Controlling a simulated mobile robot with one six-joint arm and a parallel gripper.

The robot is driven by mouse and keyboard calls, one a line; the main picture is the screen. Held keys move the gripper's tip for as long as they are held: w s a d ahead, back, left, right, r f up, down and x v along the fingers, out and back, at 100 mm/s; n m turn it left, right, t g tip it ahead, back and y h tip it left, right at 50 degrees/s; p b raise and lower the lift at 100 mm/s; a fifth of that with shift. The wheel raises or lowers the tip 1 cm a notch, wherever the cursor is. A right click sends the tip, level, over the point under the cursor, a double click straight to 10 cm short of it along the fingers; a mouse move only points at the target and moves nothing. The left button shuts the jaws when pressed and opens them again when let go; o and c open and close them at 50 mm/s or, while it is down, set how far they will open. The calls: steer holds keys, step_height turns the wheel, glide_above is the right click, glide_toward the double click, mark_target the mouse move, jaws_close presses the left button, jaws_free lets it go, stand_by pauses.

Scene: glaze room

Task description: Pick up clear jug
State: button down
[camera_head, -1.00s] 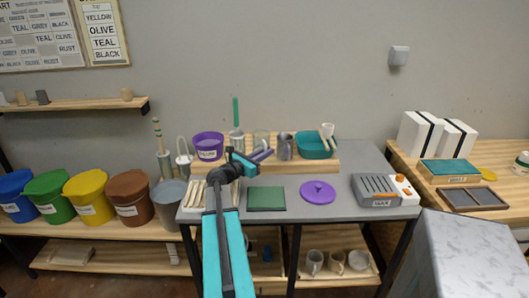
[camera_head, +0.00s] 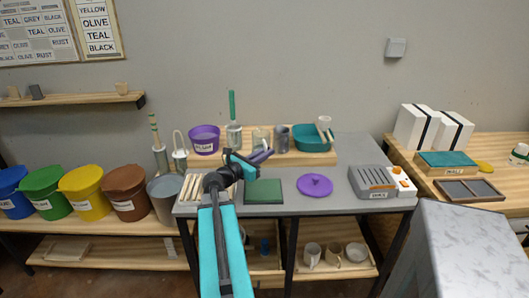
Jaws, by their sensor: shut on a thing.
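The clear jug (camera_head: 261,136) stands on the raised wooden board at the back of the grey table, between a grey pot with a green-handled tool and a dark grey jug. Its lower part is partly hidden by my gripper. My gripper (camera_head: 264,156), teal with purple-grey fingers, reaches over the table in front of the jug. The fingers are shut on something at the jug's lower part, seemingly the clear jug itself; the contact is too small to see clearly.
A purple bucket (camera_head: 205,140), the grey pot (camera_head: 234,136), the dark grey jug (camera_head: 282,139) and a teal basin (camera_head: 312,138) crowd the board (camera_head: 325,160). A green mat (camera_head: 263,192), purple lid (camera_head: 315,186) and grey device (camera_head: 372,183) lie in front. Bare tabletop shows behind the device.

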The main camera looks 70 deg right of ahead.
steer(key=shift+s+a+r+p, duration=0.15)
steer(key=shift+s+a+p, duration=0.2)
steer(key=shift+a, duration=0.2)
steer(key=shift+s+a+r+p, duration=0.15)
steer(key=shift+s+a+p, duration=0.15)
steer(key=shift+a, duration=0.2)
steer(key=shift+s+a+p, duration=0.15)
steer(key=shift+a+p, duration=0.15)
steer(key=shift+p, duration=1.1)
steer(key=shift+s+a+p, duration=0.45)
steer(key=shift+a+p, duration=0.3)
steer(key=shift+p, duration=2.35)
steer(key=shift+w, duration=0.1)
